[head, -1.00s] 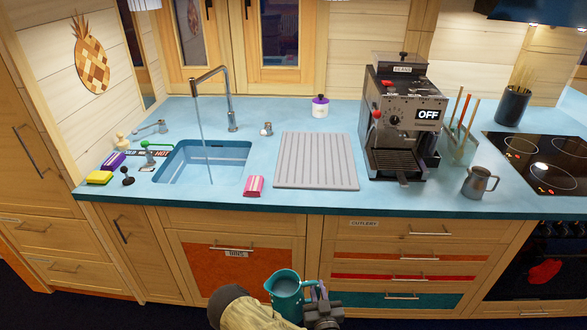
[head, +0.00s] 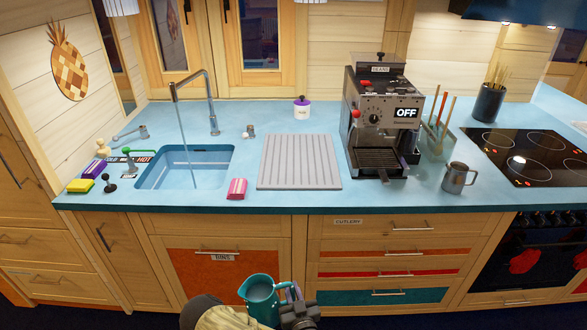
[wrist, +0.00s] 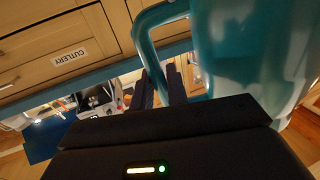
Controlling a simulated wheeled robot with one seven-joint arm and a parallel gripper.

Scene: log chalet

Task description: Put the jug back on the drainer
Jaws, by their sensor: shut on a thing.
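The teal jug (head: 262,302) is in my gripper (head: 298,312), low in front of the cabinets and below the counter edge. It looks roughly upright, with its open top showing; I cannot tell whether it holds anything. In the wrist view the jug (wrist: 245,45) fills the upper right, and my gripper (wrist: 165,85) is shut on its handle. The drainer (head: 299,162) is a pale grey ridged board lying flat on the blue counter, right of the sink. Nothing stands on it.
Water runs from the tap into the sink (head: 185,168). A pink-striped packet (head: 236,189) lies at the drainer's front left. The coffee machine (head: 382,125) stands close on its right, with a metal pitcher (head: 458,178) beyond. A purple-lidded pot (head: 302,107) stands behind.

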